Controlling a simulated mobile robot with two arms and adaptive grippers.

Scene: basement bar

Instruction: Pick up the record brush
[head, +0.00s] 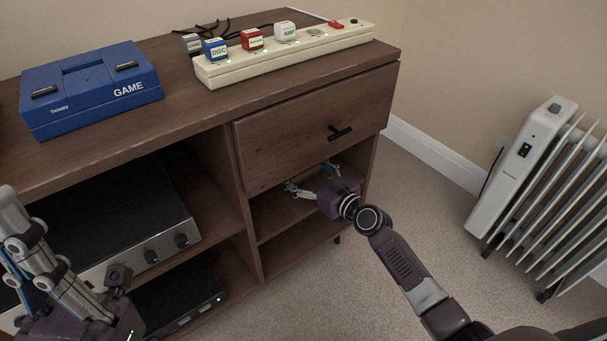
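I cannot make out a record brush in the head view. My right gripper (309,180) reaches from the right into the upper open shelf (268,214) under the drawer. Its fingers are spread apart, and I see nothing between them. The drawer front and the gripper itself hide the back of that shelf. My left gripper (62,268) is at the lower left, in front of the cabinet. Its fingertips are not clear, so I cannot tell whether it is open or shut.
The closed drawer (290,132) with a dark handle (340,132) is just above my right gripper. A blue GAME console (90,92) and a cream power strip (290,52) with plugs lie on top. An amplifier (120,225) fills the left shelf. A white radiator (540,185) stands right, beyond clear carpet.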

